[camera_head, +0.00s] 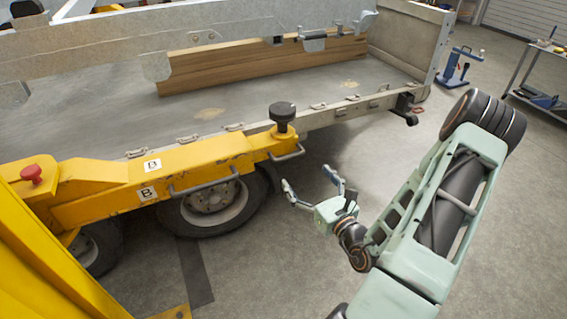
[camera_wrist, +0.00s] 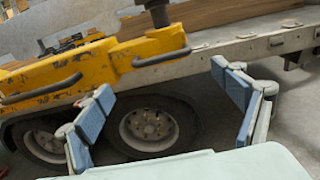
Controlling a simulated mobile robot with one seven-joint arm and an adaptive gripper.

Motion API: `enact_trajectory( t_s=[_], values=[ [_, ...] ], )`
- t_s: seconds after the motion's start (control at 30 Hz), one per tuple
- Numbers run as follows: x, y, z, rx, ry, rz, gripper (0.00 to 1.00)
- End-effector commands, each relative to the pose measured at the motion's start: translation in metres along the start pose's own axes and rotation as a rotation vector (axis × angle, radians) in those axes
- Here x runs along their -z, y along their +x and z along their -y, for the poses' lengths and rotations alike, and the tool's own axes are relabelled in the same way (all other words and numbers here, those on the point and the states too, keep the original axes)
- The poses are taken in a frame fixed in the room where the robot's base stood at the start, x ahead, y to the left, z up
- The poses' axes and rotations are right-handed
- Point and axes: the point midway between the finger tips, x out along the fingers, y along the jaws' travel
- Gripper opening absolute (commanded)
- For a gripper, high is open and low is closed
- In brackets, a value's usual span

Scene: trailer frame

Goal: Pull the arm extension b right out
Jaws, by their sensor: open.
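The yellow arm extension (camera_head: 225,151) marked B reaches out from the yellow body at the left, along the trailer's side. A black knob (camera_head: 282,114) stands on its end. One grey bar handle (camera_head: 287,153) is at its end and a longer one (camera_head: 205,184) along its side. In the wrist view the extension (camera_wrist: 150,47) lies ahead, with its end handle (camera_wrist: 162,59) facing me. My gripper (camera_head: 308,178) is open and empty, right of and apart from the end handle. Its fingers (camera_wrist: 162,82) are spread wide in the wrist view.
The trailer bed (camera_head: 250,95) with a wooden plank (camera_head: 265,65) lies behind the extension. Wheels (camera_head: 215,205) sit below it. A black fitting (camera_head: 405,105) sticks out at the trailer's corner. The floor (camera_head: 270,275) in front is clear. A cart (camera_head: 540,85) stands far right.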

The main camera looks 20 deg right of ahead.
Motion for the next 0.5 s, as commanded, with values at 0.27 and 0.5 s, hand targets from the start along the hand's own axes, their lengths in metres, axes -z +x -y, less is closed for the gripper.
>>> enact_trajectory(
  t_s=[0.27,0.5],
  values=[
    [0.0,0.034,0.001,0.004,0.002,0.003,0.88],
    [0.0,0.079,0.001,0.005,0.002,0.003,0.88]
  ],
)
